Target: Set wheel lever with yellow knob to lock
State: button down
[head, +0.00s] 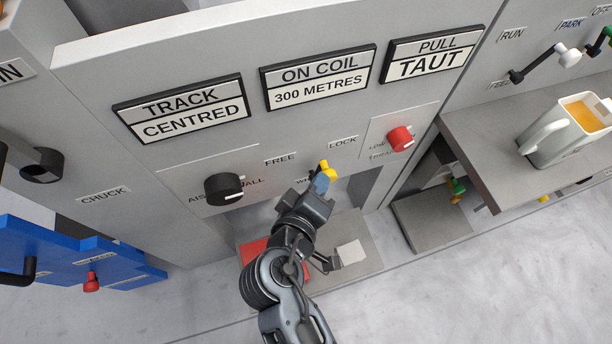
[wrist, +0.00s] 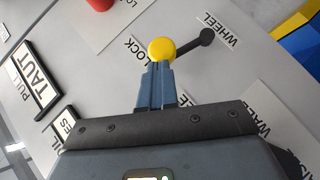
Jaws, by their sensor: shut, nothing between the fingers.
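The yellow knob (wrist: 161,49) is on a short dark lever whose round pivot (wrist: 207,37) is by the WHEEL label (wrist: 219,30). In the wrist view the lever points from the pivot toward the LOCK label (wrist: 137,47), with the knob beside that label. My gripper (wrist: 157,68) is shut and empty, its blue fingertips at the knob's near edge; I cannot tell whether they touch. In the head view the knob (head: 327,172) shows just beyond my fingertips (head: 321,182), below the LOCK label (head: 343,142). The FREE label (head: 280,160) is to the left. My gripper hides the lever's pivot there.
A black dial (head: 224,188) is left of the lever and a red knob (head: 400,138) is to the right. Below is a recess with a red block (head: 253,250) and a white square (head: 351,253). A shelf at right holds a jug (head: 550,140).

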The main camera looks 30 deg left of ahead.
jog(key=shift+w+d+r+m+g+y+p, duration=0.2)
jog(key=shift+w+d+m+g+y+p, duration=0.25)
jog(key=shift+w+d+g+p, duration=0.35)
jog(key=shift+w+d+f+p, duration=0.1)
jog(key=shift+w+f+p, duration=0.15)
jog(key=shift+p, duration=0.3)
